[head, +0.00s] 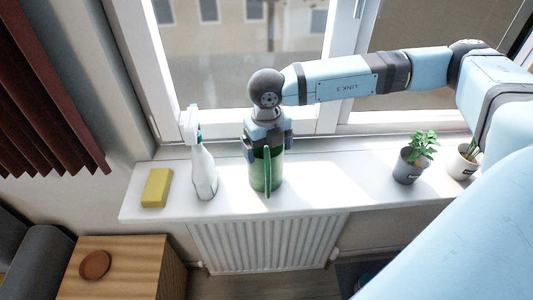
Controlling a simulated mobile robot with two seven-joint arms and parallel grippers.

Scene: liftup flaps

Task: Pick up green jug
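The green jug (262,178) stands upright on the white windowsill, a little left of the picture's middle, with its handle toward me. My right gripper (268,148) comes down on the jug from above. Its fingers sit at the left and right of the jug's upper part and hide its top. I cannot tell whether the fingers touch the jug or have closed on it. My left gripper is not in view.
A white spray bottle (203,170) stands close to the left of the jug, and a yellow sponge (156,188) lies further left. Two potted plants (409,167) (462,163) stand at the right. The sill (330,180) is clear between jug and plants. The window is behind.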

